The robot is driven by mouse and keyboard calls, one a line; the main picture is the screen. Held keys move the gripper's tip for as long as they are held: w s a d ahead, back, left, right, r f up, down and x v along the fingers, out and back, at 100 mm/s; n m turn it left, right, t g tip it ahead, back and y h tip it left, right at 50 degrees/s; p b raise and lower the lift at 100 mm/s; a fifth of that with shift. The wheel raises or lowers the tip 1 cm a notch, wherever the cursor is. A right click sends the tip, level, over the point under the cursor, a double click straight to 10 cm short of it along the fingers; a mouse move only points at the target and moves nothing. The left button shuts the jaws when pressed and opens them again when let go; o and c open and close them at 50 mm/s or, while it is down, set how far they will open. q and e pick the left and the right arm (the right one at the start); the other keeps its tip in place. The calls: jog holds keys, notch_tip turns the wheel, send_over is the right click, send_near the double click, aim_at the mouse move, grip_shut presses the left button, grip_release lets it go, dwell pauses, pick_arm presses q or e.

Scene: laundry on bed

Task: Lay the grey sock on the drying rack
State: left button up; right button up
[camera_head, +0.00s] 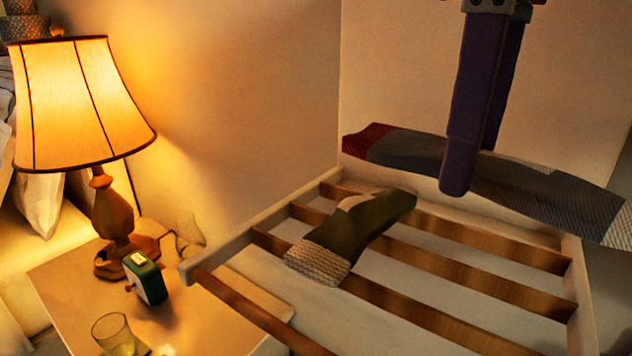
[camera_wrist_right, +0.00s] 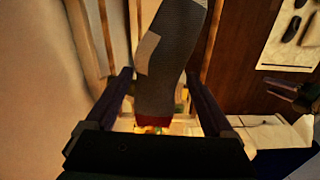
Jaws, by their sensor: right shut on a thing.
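The grey sock (camera_head: 535,193) is long, with a red toe at its left end and a pale ribbed cuff at its right. My right gripper (camera_head: 456,188) points down with its purple fingers at the sock's middle and is shut on it. In the right wrist view the sock (camera_wrist_right: 165,60) runs between the fingers (camera_wrist_right: 163,100). The drying rack (camera_head: 222,242) has a pale frame and wooden slats. The sock stretches across its far end; I cannot tell whether it touches the rack. A dark shape (camera_wrist_right: 290,95) at the right of the wrist view may be my left gripper.
An olive sock (camera_head: 357,232) with a patterned cuff lies across the rack's slats at left. A bedside table (camera_head: 60,290) holds a lit lamp (camera_head: 75,105), a green clock (camera_head: 146,278) and a glass (camera_head: 114,334). Walls stand behind the rack. Its right-hand slats are bare.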

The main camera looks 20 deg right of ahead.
jog(key=r+n+p, duration=0.1)
jog(key=n, duration=0.1)
jog(key=w+r+n+p, duration=0.1)
jog(key=r+n, duration=0.1)
jog(key=r+n+p, duration=0.1)
jog(key=n+p, duration=0.1)
jog(key=shift+w+d+r+n, duration=0.25)
jog(key=shift+d+r+n, duration=0.05)
jog(key=shift+d, duration=0.1)
notch_tip(320, 180, up, 4)
jog(key=w+d+n+p, duration=0.15)
jog(key=n+p, duration=0.45)
jog(key=n, duration=0.6)
notch_tip(320, 180, down, 19)
jog(key=p, duration=0.1)
jog(key=shift+s+d, duration=0.25)
jog(key=shift+d, duration=0.1)
